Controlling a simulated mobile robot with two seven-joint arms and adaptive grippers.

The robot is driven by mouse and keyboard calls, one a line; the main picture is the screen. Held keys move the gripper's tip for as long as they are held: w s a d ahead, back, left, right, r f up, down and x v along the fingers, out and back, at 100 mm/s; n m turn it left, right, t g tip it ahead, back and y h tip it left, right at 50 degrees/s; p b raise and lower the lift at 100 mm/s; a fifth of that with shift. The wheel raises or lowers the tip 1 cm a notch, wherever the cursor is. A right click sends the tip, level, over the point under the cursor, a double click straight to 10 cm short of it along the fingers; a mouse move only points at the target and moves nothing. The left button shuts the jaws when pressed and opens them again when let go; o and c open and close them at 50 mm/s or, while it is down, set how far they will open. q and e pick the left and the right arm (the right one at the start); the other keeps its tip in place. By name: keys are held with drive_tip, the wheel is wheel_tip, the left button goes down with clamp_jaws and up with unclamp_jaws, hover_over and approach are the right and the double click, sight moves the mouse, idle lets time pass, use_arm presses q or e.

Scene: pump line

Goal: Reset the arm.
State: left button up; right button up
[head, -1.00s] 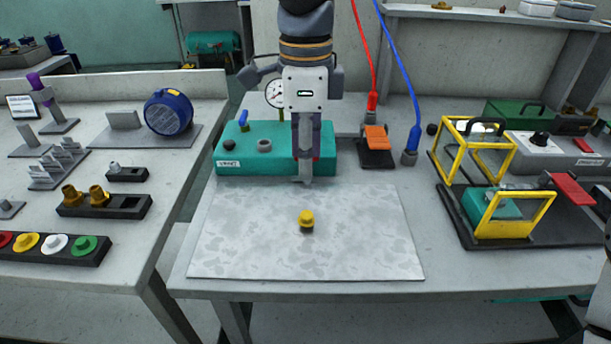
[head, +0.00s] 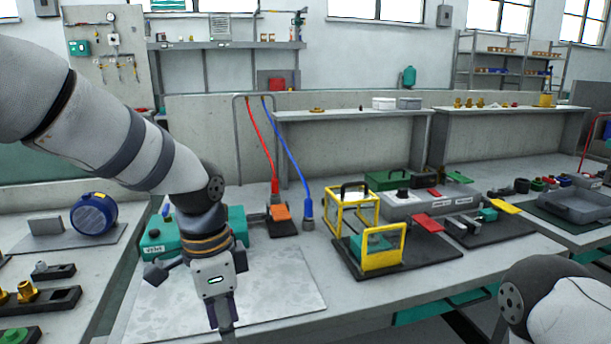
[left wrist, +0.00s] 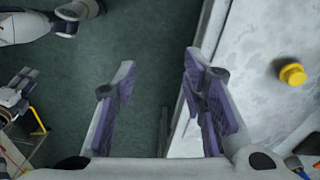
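My left gripper (head: 225,332) is low in the head view, in front of the pale mottled mat (head: 285,290), with its fingertips cut off by the bottom edge. In the left wrist view the gripper (left wrist: 155,78) has its two purple-padded fingers wide apart with nothing between them. Dark floor lies below the gap, with the mat's edge beside the right finger. A yellow-topped fitting (left wrist: 292,74) stands on the mat to the right; my arm hides it in the head view.
The teal pump unit (head: 160,236) is behind my left arm. A yellow-framed guard fixture (head: 383,262) stands to the right, with an orange switch pedal (head: 281,212) between. A blue round motor (head: 94,214) and fittings sit on the left bench.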

use_arm(q)
drive_tip(key=s+a+f+n, duration=0.1)
drive_tip(key=s+f+n, duration=0.15)
drive_tip(key=f, duration=0.35)
drive_tip(key=s+f+n+g+h, duration=0.1)
drive_tip(key=s+f, duration=0.3)
drive_tip(key=f, duration=0.3)
drive_tip(key=s+a+f+n, duration=0.1)
drive_tip(key=s+f+n, duration=0.15)
drive_tip(key=f, duration=0.35)
drive_tip(key=s+a+f+n, duration=0.2)
drive_tip(key=s, duration=0.6)
drive_tip(key=s+a+f+n+y, duration=0.1)
drive_tip(key=s+a+f+n, duration=0.1)
drive_tip(key=s, duration=0.6)
drive_tip(key=s+a+f+n, duration=0.3)
drive_tip(key=s+a, duration=0.1)
drive_tip(key=s, duration=0.4)
drive_tip(key=shift+a+n+g+y, duration=0.25)
drive_tip(key=shift+n+g+y, duration=0.05)
drive_tip(key=shift+n+y, duration=0.1)
